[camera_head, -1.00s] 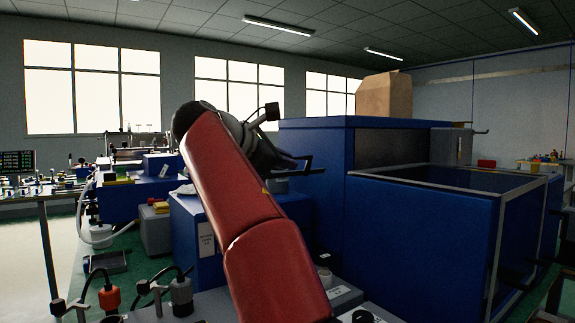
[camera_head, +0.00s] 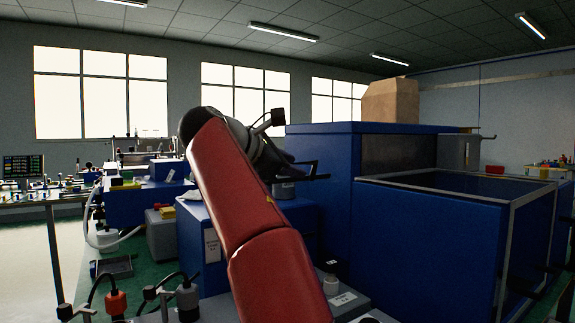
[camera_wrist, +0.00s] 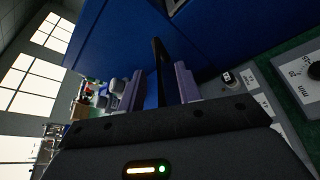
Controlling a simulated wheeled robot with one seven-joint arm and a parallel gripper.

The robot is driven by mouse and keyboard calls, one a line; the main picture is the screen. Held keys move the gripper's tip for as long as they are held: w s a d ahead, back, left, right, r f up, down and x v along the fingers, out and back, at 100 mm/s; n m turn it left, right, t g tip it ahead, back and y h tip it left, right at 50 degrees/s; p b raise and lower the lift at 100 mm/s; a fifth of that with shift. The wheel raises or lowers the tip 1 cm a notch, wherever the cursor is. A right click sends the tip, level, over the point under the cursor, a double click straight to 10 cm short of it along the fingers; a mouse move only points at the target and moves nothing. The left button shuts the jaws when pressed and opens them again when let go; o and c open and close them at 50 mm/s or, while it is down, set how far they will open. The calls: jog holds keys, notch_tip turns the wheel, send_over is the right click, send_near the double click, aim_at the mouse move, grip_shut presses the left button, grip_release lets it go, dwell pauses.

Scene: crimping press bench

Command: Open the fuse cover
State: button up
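My gripper (camera_wrist: 160,90) shows in the wrist view with its two purple fingers apart. A dark bar (camera_wrist: 158,60) stands between them, and I cannot tell whether the fingers touch it. I cannot pick out the fuse cover for certain. A similar cap (camera_head: 330,283) shows on the grey housing in the head view, right of my arm.
The large blue cabinet (camera_head: 335,150) and an open-topped blue bin (camera_head: 430,240) fill the right side. A cardboard box (camera_head: 390,100) sits on the cabinet. A smaller blue box (camera_head: 190,245) stands left of my arm. A round dial (camera_wrist: 312,68) shows at the right of the wrist view.

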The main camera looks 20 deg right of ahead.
jog(key=shift+a, duration=0.1)
jog(key=shift+s+a+r, duration=0.15)
jog(key=shift+s+a, duration=0.05)
jog(key=shift+a, duration=0.15)
jog(key=f+v, duration=0.1)
jog(key=v, duration=0.6)
jog(key=a+f+v, duration=0.1)
jog(key=f+v, duration=0.1)
jog(key=v, duration=0.6)
jog(key=shift+s+a+f, duration=0.2)
jog(key=shift+s+f, duration=0.05)
jog(key=shift+s, duration=0.15)
